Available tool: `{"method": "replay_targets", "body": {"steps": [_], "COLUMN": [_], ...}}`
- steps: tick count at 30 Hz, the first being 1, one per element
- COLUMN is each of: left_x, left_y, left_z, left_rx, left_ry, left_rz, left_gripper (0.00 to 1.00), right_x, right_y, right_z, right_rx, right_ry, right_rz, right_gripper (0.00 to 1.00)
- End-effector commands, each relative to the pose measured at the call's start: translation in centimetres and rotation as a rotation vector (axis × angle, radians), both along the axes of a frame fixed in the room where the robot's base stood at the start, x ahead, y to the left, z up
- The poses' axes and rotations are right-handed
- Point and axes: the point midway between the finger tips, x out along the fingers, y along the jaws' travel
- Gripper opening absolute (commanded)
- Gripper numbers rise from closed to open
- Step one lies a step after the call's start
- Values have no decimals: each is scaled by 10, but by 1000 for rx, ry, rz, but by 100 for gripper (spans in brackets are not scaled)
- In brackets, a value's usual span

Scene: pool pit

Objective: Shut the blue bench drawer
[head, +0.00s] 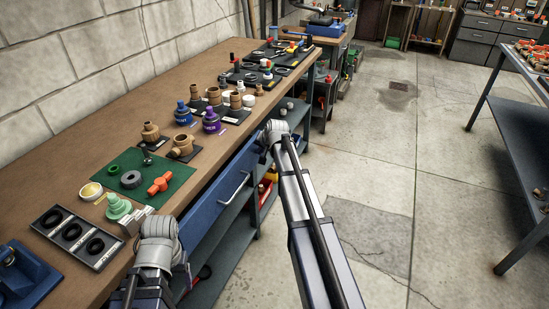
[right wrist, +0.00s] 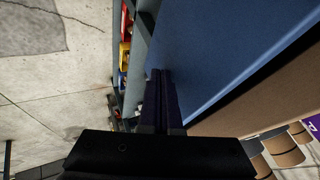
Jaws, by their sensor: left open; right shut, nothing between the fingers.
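The blue drawer (head: 213,212) is under the front edge of the wooden bench, with a pale bar handle (head: 236,187) on its front. Whether its front stands out from the bench is hard to tell. My left gripper (head: 155,240) is at the drawer's near end, by the bench edge; it is open, its fingers mostly hidden. My right gripper (head: 268,140) is at the drawer's far end. In the right wrist view its fingers (right wrist: 160,98) are shut and empty, close beside a broad blue panel (right wrist: 225,45); contact cannot be told.
The bench top (head: 100,170) carries a green mat (head: 130,165), a dark tray with rings (head: 75,240) and several fittings near its edge. Lower shelves hold coloured items. Open concrete floor (head: 380,190) lies to the right, with another table (head: 520,150) beyond.

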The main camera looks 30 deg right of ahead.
Motion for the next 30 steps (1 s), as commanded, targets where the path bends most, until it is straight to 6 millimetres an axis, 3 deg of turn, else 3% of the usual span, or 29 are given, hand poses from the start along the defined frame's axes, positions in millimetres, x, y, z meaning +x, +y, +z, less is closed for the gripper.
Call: {"method": "replay_targets", "body": {"steps": [3,9,30], "left_x": [0,0,0], "left_y": [0,0,0], "left_z": [0,0,0], "left_rx": [0,0,0], "left_ry": [0,0,0], "left_rz": [0,0,0], "left_gripper": [70,70,70], "right_x": [18,32,40], "right_y": [12,25,33], "right_z": [0,0,1], "right_rx": [-1,0,4], "right_ry": [1,1,-6], "right_rz": [2,1,3], "right_gripper": [0,0,0]}}
